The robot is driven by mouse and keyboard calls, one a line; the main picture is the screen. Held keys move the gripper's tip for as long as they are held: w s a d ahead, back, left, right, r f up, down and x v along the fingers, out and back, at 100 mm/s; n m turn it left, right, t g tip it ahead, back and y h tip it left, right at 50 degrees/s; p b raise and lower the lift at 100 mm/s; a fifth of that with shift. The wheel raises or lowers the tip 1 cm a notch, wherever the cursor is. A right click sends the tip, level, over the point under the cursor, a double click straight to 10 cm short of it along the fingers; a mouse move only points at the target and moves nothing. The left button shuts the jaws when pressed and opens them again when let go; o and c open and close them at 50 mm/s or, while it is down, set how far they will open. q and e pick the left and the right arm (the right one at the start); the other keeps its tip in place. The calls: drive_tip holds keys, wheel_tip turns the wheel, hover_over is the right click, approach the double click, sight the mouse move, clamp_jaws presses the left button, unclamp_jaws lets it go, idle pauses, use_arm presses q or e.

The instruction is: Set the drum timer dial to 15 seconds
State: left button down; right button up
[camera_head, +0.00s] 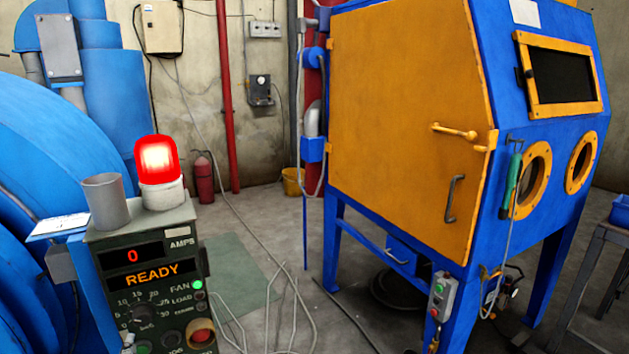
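The dark green control box (150,280) stands at lower left. Its timer dial (143,315) is a dark round knob with numbers around it; 10, 15, 20, 25 and 30 can be made out. The knob's pointer is too small to read. A display above it shows a red 0 (132,256), and below that an orange READY (151,273). A green light (198,284) is at the right of the panel by FAN and LOAD labels. Neither of my grippers is in view.
A lit red beacon (158,162) and a grey cup (106,201) sit on top of the box. A large blue drum machine (60,150) is at left. A blue cabinet with an orange door (400,120) fills the right. Hoses (255,235) lie on the floor between.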

sight(143, 316)
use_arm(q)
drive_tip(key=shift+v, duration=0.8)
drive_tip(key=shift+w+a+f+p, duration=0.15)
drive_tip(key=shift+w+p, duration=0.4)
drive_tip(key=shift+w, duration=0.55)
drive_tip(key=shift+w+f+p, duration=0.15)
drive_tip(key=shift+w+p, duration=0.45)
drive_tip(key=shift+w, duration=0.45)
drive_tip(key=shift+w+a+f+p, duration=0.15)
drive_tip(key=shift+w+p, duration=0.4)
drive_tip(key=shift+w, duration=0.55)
